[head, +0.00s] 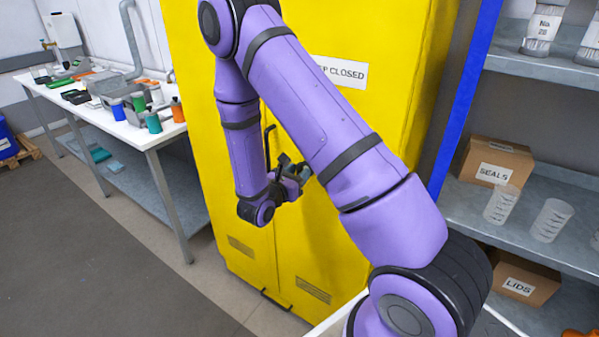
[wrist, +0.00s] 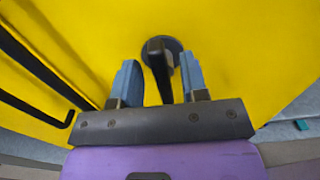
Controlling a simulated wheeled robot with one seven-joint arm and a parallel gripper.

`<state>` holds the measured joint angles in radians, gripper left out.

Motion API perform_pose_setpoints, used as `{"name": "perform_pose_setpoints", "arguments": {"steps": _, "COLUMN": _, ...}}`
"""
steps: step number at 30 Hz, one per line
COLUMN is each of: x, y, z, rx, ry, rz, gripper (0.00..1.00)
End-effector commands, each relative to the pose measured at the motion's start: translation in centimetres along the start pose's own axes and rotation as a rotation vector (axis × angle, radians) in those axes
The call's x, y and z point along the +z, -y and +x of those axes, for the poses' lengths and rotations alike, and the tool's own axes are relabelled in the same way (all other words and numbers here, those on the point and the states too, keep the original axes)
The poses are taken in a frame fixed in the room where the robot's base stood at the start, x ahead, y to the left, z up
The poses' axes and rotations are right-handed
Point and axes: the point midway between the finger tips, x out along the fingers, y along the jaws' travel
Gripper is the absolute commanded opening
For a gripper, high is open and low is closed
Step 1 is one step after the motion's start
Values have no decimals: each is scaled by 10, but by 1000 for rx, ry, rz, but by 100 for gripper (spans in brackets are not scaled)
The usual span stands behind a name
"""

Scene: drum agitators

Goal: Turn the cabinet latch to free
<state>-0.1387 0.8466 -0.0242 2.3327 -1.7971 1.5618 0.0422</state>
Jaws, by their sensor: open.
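The yellow cabinet (head: 320,250) stands in front of me with its doors shut. In the wrist view, the cabinet latch (wrist: 157,72) is a dark lever on a round dark base against the yellow door. My gripper (wrist: 159,62) is open, with one blue-grey finger on each side of the lever. The lever sits between the fingers, nearer the right one; I cannot tell whether either touches it. In the head view, my gripper (head: 293,172) is close to the cabinet front, and the latch cannot be made out clearly behind it.
A black door handle (head: 268,140) is just left of my gripper; dark bars (wrist: 40,72) also show at left in the wrist view. A table (head: 150,135) with jars stands left. Shelves (head: 550,185) with boxes and beakers stand right. Floor at front left is clear.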

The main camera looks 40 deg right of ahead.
Motion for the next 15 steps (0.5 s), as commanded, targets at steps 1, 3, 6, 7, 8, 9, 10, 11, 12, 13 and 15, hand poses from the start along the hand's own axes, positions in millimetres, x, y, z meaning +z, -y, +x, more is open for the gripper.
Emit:
{"name": "perform_pose_setpoints", "arguments": {"steps": 1, "x": 0, "y": 0, "z": 5, "rx": -2, "ry": 0, "rz": 0, "gripper": 40}}
{"name": "perform_pose_setpoints", "arguments": {"steps": 3, "x": 0, "y": 0, "z": 9, "rx": -1, "ry": 0, "rz": 0, "gripper": 40}}
{"name": "perform_pose_setpoints", "arguments": {"steps": 6, "x": 0, "y": 0, "z": 12, "rx": 0, "ry": 0, "rz": 0, "gripper": 40}}
{"name": "perform_pose_setpoints", "arguments": {"steps": 7, "x": 0, "y": 0, "z": 12, "rx": 0, "ry": 0, "rz": 0, "gripper": 40}}
{"name": "perform_pose_setpoints", "arguments": {"steps": 8, "x": 0, "y": 0, "z": 12, "rx": 0, "ry": 0, "rz": 0, "gripper": 40}}
{"name": "perform_pose_setpoints", "arguments": {"steps": 9, "x": 0, "y": 0, "z": 12, "rx": 0, "ry": 0, "rz": 0, "gripper": 40}}
{"name": "perform_pose_setpoints", "arguments": {"steps": 10, "x": 0, "y": 0, "z": 12, "rx": 0, "ry": 0, "rz": 0, "gripper": 40}}
{"name": "perform_pose_setpoints", "arguments": {"steps": 11, "x": 0, "y": 0, "z": 12, "rx": 0, "ry": 0, "rz": 0, "gripper": 40}}
{"name": "perform_pose_setpoints", "arguments": {"steps": 12, "x": 0, "y": 0, "z": 12, "rx": 0, "ry": 0, "rz": 0, "gripper": 40}}
{"name": "perform_pose_setpoints", "arguments": {"steps": 13, "x": 0, "y": 0, "z": 12, "rx": 0, "ry": 0, "rz": 0, "gripper": 40}}
{"name": "perform_pose_setpoints", "arguments": {"steps": 15, "x": 0, "y": 0, "z": 12, "rx": 0, "ry": 0, "rz": -1, "gripper": 29}}
